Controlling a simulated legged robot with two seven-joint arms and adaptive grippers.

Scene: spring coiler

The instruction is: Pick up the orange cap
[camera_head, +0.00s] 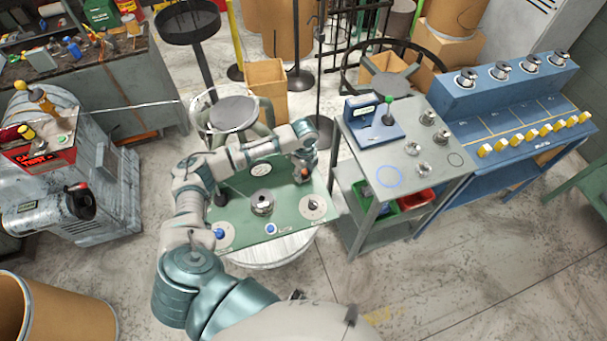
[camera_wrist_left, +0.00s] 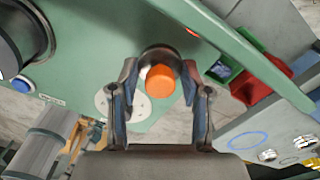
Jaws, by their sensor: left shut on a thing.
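The orange cap (camera_wrist_left: 160,81) shows between the two fingers of my left gripper (camera_wrist_left: 158,68) in the left wrist view. The fingers are closed in on it from both sides, and a dark rounded part lies just beyond it. In the head view my left gripper (camera_head: 303,165) is over the right rear part of the green work plate (camera_head: 240,185), and a small spot of the orange cap (camera_head: 305,172) shows at its fingers. Whether the cap touches anything below is hidden. My right gripper is not in view.
A dark metal coiler hub (camera_head: 262,203) stands in the middle of the green plate. A round pale disc (camera_head: 313,206) and a blue button (camera_head: 271,228) are near its front right. A grey cart (camera_head: 440,160) stands to the right, with a blue bench (camera_head: 510,100) beyond it.

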